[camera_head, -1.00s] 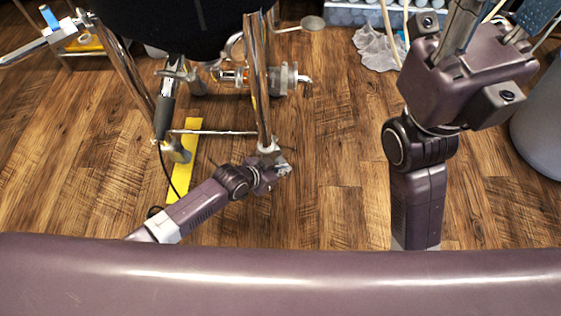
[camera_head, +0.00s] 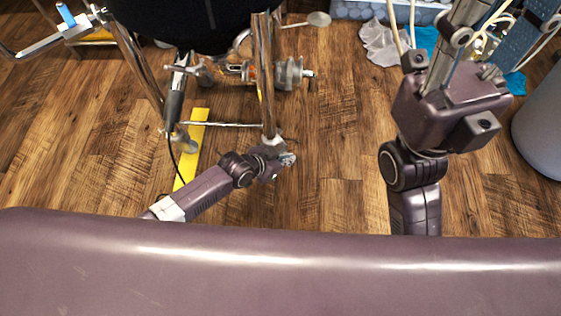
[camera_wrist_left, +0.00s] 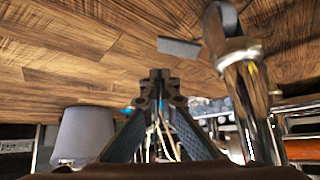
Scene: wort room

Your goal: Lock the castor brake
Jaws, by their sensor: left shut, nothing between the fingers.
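A chrome stand leg (camera_head: 265,90) ends in a grey metal castor fitting (camera_head: 273,140) low over the floor. The castor shows larger at the right of the left wrist view (camera_wrist_left: 225,40), with a flat grey tab (camera_wrist_left: 178,47) sticking out beside it. My left gripper (camera_head: 287,159) is at the foot of this leg and hides part of the castor in the head view. In the left wrist view its fingertips (camera_wrist_left: 160,76) are together and empty, to the left of the leg and apart from the tab.
A black vessel (camera_head: 190,15) sits on the chrome legs. A grey-black handled tool (camera_head: 177,90) with a cord hangs by the left leg. A yellow strip (camera_head: 193,150) lies on the wooden floor. A grey bin (camera_head: 542,125) stands at the far right. The middle floor is clear.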

